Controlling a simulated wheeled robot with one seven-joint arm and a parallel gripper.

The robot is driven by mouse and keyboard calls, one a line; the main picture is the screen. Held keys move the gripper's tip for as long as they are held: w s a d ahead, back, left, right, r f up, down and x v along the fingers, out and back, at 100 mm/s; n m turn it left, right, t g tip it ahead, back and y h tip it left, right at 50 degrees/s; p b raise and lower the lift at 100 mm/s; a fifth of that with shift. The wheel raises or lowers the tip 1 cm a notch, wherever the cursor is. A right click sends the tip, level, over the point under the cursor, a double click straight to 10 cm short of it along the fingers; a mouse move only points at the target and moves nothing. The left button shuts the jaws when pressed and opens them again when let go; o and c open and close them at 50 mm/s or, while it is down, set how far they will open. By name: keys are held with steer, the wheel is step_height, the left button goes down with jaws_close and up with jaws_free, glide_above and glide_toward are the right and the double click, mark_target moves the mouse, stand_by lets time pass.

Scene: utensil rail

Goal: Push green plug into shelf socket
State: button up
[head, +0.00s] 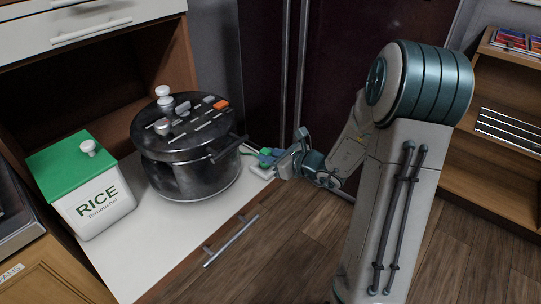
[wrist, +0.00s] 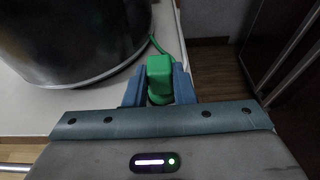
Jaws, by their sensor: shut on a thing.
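The green plug (wrist: 159,70) is between the two fingers of my gripper (wrist: 158,88) in the wrist view, and the fingers are shut on it. A green cord runs from it toward the dark pot. In the head view my gripper (head: 271,156) is at the right end of the white shelf, just right of the pot, and only a little green of the plug shows. A small white block (head: 262,172) lies just below the gripper there; I cannot tell whether it is the socket. The socket's opening is not clearly visible, and I cannot tell whether the plug touches it.
A large dark pot (head: 190,165) with knobs and an orange piece on its lid stands close left of my gripper. A white rice box with a green lid (head: 70,160) stands further left. A drawer handle (head: 232,240) sticks out below the shelf (head: 150,240). Open wooden floor lies to the right.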

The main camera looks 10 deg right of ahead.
steer(key=shift+f+b, duration=0.55)
steer(key=shift+f, duration=0.1)
steer(key=o, duration=1)
steer(key=shift+o, duration=0.2)
steer(key=p+v, duration=0.4)
steer(key=v, duration=1)
